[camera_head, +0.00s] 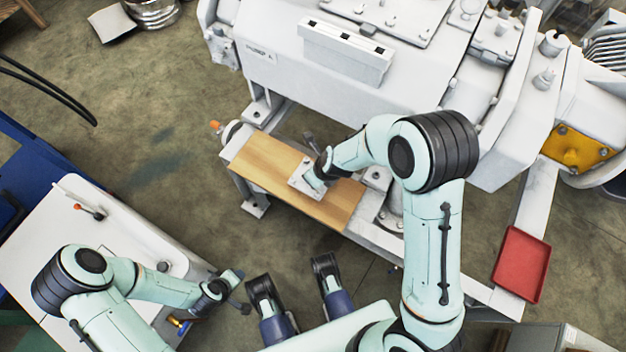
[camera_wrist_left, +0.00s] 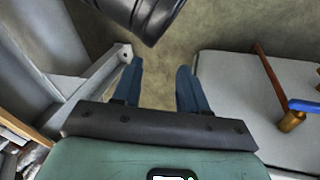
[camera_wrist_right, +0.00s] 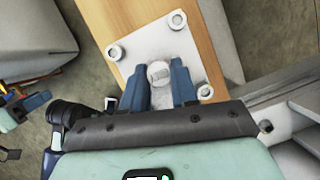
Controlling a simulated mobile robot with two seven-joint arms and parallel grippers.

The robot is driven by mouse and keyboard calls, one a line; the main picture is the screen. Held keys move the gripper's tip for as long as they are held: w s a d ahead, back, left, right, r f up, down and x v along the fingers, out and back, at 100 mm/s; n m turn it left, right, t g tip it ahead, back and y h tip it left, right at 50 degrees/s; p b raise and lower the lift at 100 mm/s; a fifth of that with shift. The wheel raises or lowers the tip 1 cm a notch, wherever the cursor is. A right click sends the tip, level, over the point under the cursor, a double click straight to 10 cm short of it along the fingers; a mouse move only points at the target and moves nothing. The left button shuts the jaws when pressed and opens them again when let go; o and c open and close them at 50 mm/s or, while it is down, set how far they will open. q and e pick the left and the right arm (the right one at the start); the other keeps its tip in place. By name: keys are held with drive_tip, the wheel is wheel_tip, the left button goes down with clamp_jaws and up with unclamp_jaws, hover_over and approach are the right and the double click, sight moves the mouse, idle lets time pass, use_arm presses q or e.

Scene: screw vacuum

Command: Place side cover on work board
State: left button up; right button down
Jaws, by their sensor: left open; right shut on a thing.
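The side cover (camera_wrist_right: 180,44) is a pale square plate with round bosses at its corners and a round knob in the middle. It lies on or just above the wooden work board (camera_head: 262,170); I cannot tell if it touches. In the head view the cover (camera_head: 301,178) shows near the middle of the board, partly hidden by my right gripper (camera_head: 318,180). My right gripper (camera_wrist_right: 160,85) is shut on the cover's central knob. My left gripper (camera_head: 238,290) is low and left of the board, away from it. In the left wrist view its fingers (camera_wrist_left: 158,80) are apart and empty.
The large white vacuum machine (camera_head: 350,70) stands behind the board. A red tray (camera_head: 521,264) lies at the right. A white-topped cart (camera_head: 120,235) stands at the left, near my left arm. The board's left end is clear.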

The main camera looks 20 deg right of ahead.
drive_tip(key=shift+f, duration=0.45)
drive_tip(key=shift+f+b, duration=0.55)
wheel_tip(320, 180, down, 2)
drive_tip(key=shift+b, duration=0.5)
use_arm(q)
drive_tip(key=shift+g, duration=0.5)
drive_tip(key=s+f, duration=0.1)
drive_tip(key=s+a+f, duration=0.1)
drive_tip(key=f, duration=0.1)
drive_tip(key=shift+f, duration=0.25)
drive_tip(key=shift+f, duration=0.1)
use_arm(e)
drive_tip(key=shift+f, duration=0.1)
drive_tip(key=c, duration=0.9)
unclamp_jaws()
use_arm(q)
drive_tip(key=shift+s, duration=0.15)
use_arm(e)
drive_tip(key=shift+o, duration=0.2)
